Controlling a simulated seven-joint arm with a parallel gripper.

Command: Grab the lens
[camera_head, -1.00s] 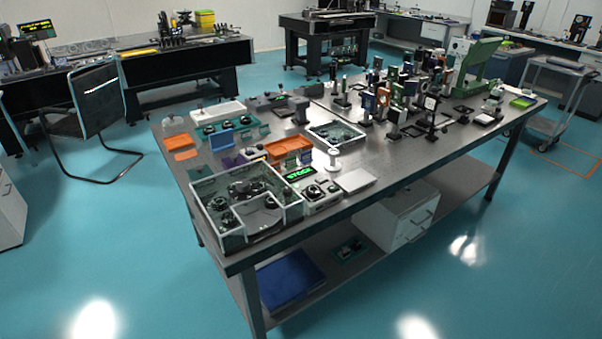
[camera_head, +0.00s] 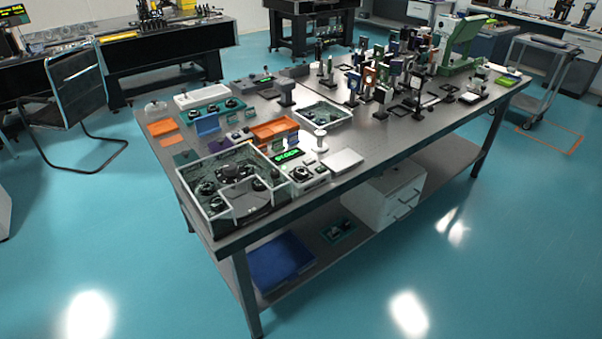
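My gripper is not in view. The optical table (camera_head: 352,140) stands in front of me and carries many small optics. Several upright mounts on posts crowd its right half, among them a blue mount (camera_head: 353,82) and an orange-brown one (camera_head: 371,76). At this size I cannot tell which of them is the lens. A clear-walled tray (camera_head: 228,189) with dark round parts sits at the near left corner. A second tray (camera_head: 323,113) with small parts lies near the middle of the table.
An orange bin (camera_head: 273,131), a device with a green display (camera_head: 289,156) and a flat white plate (camera_head: 342,161) are also on the table. A black chair (camera_head: 77,92) stands to the left, a cart (camera_head: 545,62) to the right. The blue floor in front is clear.

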